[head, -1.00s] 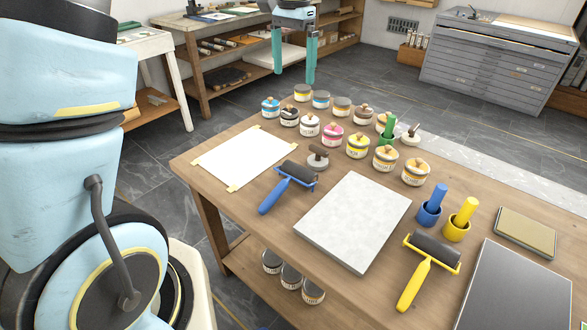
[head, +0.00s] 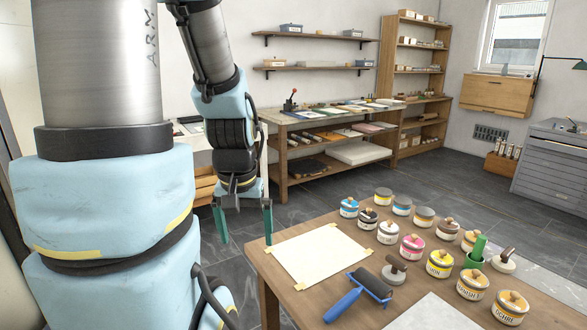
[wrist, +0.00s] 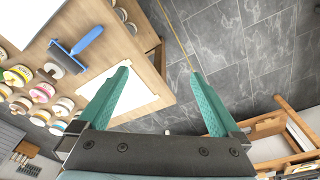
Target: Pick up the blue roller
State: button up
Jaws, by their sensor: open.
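The blue roller (head: 361,293) lies on the wooden table in the head view, with a blue handle and frame and a dark grey cylinder. Its handle points to the lower left, and it lies just in front of a sheet of paper. It also shows in the wrist view (wrist: 75,50), at the upper left. My gripper (head: 245,241) has two green fingers, spread apart and empty. It hangs by the table's left corner, to the left of the roller and apart from it. In the wrist view the gripper (wrist: 160,78) points over the table edge and floor.
A taped cream sheet (head: 317,254) lies near the table's left corner. A grey hand stamp (head: 395,269) stands close beside the roller. Several ink jars (head: 440,263) stand in rows behind it. A pale slab (head: 435,314) lies to the roller's right.

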aim_at(347, 302)
jog(key=i+j, duration=0.45)
jog(key=i+j+z, duration=0.15)
jog(key=z, duration=0.2)
jog(key=i+j+z, duration=0.15)
jog(key=z, duration=0.2)
jog(key=i+j+z, duration=0.1)
jog(key=j+z, duration=0.25)
jog(key=z, duration=2.5)
jog(key=u, duration=1.35)
jog(key=l+u, duration=0.1)
jog(key=u, duration=0.4)
jog(key=k+u, duration=0.1)
jog(key=u, duration=0.35)
jog(key=l+u, duration=0.1)
jog(key=u, duration=0.4)
jog(key=k+u, duration=0.1)
jog(key=u, duration=0.4)
jog(key=k+j+u, duration=0.15)
jog(key=k+j, duration=0.35)
jog(key=j, duration=0.15)
